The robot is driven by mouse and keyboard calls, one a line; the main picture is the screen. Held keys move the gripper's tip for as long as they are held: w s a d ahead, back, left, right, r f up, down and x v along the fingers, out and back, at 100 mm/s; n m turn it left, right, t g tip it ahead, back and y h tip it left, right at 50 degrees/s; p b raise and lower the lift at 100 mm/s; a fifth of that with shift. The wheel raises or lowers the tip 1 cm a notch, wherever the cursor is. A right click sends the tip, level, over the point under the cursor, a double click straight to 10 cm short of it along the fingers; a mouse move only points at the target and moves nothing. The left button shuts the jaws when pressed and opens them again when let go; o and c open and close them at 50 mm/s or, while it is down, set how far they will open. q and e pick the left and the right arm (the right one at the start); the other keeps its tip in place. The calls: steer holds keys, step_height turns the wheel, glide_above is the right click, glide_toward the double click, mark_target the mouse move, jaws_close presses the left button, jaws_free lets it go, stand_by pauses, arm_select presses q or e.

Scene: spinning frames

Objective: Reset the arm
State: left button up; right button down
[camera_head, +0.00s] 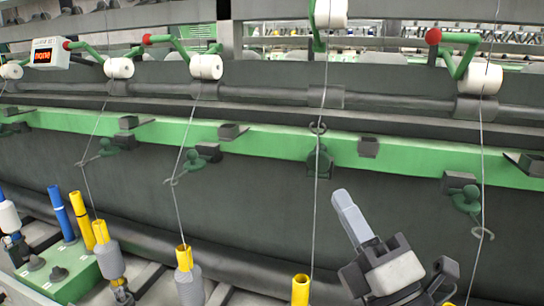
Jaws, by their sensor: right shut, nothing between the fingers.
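My right gripper (346,205) shows at the lower right, in front of the spinning frame. Its light grey fingers are shut with nothing between them and point up and slightly left. The fingers are in front of the dark lower panel and look apart from the yarn (318,180) to their left. My left gripper is not in view.
White rollers (206,67) on green arms with red knobs line the top rail. Yarns run down past green guides (319,162) to yellow-topped bobbins (188,280). Blue and yellow tubes (60,214) stand on a green block (60,272) at lower left.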

step_height(320, 180, down, 13)
steer(key=w+d+m+g+h, duration=0.1)
steer(key=m+g+h, duration=0.25)
steer(key=m, duration=0.55)
steer(key=s+f+m+g+h, duration=0.1)
steer(key=s+f+m+g, duration=0.3)
steer(key=f, duration=0.9)
steer(key=s+f+m+g+h, duration=0.1)
steer(key=s+f+m+g, duration=0.4)
steer(key=f, duration=0.8)
steer(key=s+m, duration=0.3)
steer(key=m, duration=0.2)
steer(key=shift+s+d, duration=0.2)
steer(key=shift+d, duration=0.15)
